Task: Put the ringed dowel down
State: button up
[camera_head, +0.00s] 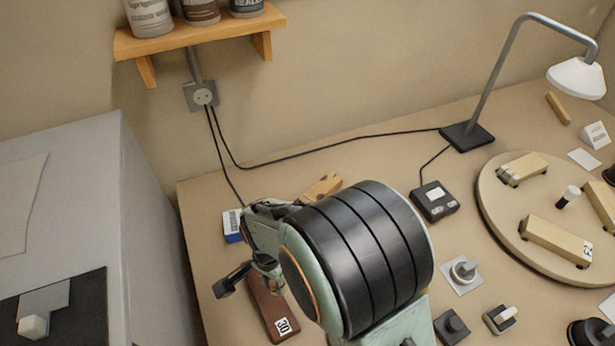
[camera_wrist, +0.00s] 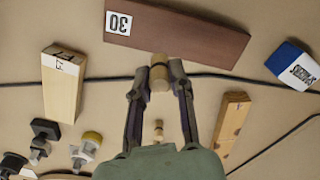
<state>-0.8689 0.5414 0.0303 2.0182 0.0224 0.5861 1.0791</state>
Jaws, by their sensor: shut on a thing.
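My gripper (camera_wrist: 158,82) is shut on a short, pale wooden dowel (camera_wrist: 160,74), which sits between the two dark fingertips in the wrist view. Its end looks darker; I cannot make out its rings clearly. In the head view my gripper (camera_head: 248,275) is at the lower left, beside and apparently above a brown block (camera_head: 268,308) labelled 30. That block (camera_wrist: 185,32) lies just beyond the fingertips in the wrist view. My arm hides much of the bench there, and the gap between dowel and bench is hard to judge.
A blue-and-white box (camera_head: 232,226) and a holed wooden block (camera_head: 321,186) lie near the gripper. A black cable (camera_wrist: 222,76) crosses the bench. A grey cabinet (camera_head: 75,200) stands left. A round board (camera_head: 490,210) with blocks, a lamp (camera_head: 467,136) and several knobs are right.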

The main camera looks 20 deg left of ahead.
aim_at(273, 287)
jog(key=shift+w+a+f, duration=0.35)
jog(key=shift+a+f, duration=0.05)
jog(key=shift+f, duration=0.25)
jog(key=shift+a+f, duration=0.1)
jog(key=shift+f, duration=1.5)
jog(key=shift+f, duration=0.1)
jog(key=o, duration=0.7)
